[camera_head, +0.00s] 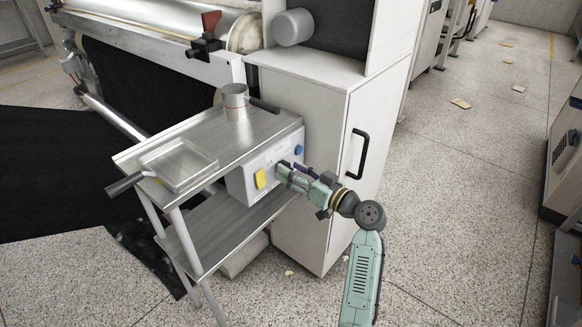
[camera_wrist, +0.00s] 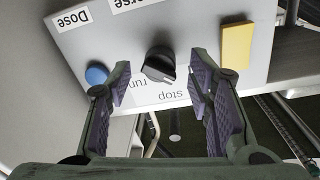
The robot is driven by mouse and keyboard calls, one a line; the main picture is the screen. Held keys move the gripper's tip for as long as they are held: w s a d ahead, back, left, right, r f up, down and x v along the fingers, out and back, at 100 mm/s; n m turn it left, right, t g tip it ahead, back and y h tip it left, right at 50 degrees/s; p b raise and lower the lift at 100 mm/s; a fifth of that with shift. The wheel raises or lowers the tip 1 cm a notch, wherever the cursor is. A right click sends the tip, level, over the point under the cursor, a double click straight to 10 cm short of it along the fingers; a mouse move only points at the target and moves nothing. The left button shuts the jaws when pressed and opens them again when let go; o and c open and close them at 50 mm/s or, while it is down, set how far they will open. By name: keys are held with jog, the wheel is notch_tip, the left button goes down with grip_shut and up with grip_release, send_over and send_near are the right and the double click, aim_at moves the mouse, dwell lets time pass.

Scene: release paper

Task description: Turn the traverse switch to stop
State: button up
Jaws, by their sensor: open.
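The traverse switch is a black rotary knob (camera_wrist: 158,66) on a light grey control box (camera_head: 238,187), with "stop" and "run" printed beside it. In the wrist view the lettering is upside down, with "stop" on the right and "run" on the left. I cannot tell for sure which word the knob points to. My gripper (camera_wrist: 161,82) is open, its purple-padded fingers apart on either side of the knob, with visible gaps to it. In the head view my gripper (camera_head: 283,171) is at the box's front and largely hides the knob.
A blue button (camera_wrist: 96,74) and a yellow plate (camera_wrist: 237,45) flank the knob. The box sits on a metal cart with a tray (camera_head: 180,164) and metal cup (camera_head: 235,103). A white cabinet (camera_head: 312,170) stands right behind.

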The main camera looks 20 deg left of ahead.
jog(key=shift+w+a, duration=0.2)
jog(key=shift+a, duration=0.25)
grip_shut()
dwell(0.4)
